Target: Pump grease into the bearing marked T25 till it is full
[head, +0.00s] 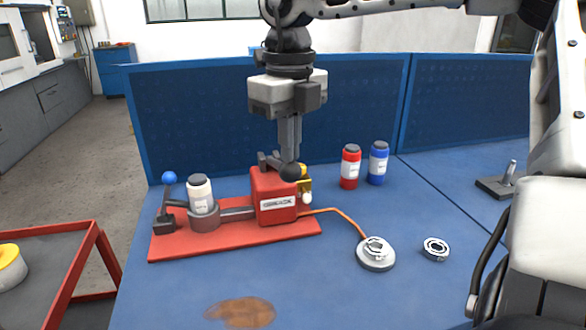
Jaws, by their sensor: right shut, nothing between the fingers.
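A red pump unit (274,198) with a small label sits on a red base plate (240,237). A black ball knob (291,172) is at its top. An orange hose (345,220) runs from it to a round grey fixture (375,263) with a bearing (375,246) on it. A second bearing (436,247) lies on the table to its right. No T25 mark is readable on either. My right gripper (289,158) points down, shut and empty, its tips right at the black knob; I cannot tell whether they touch it. My left gripper is out of view.
A white canister (200,194) stands in a holder beside a blue-knobbed lever (169,179). Red (350,168) and blue (378,163) canisters stand behind. A brown stain (241,312) marks the blue table (310,290), whose front is mostly clear. Blue panels (350,100) close the back.

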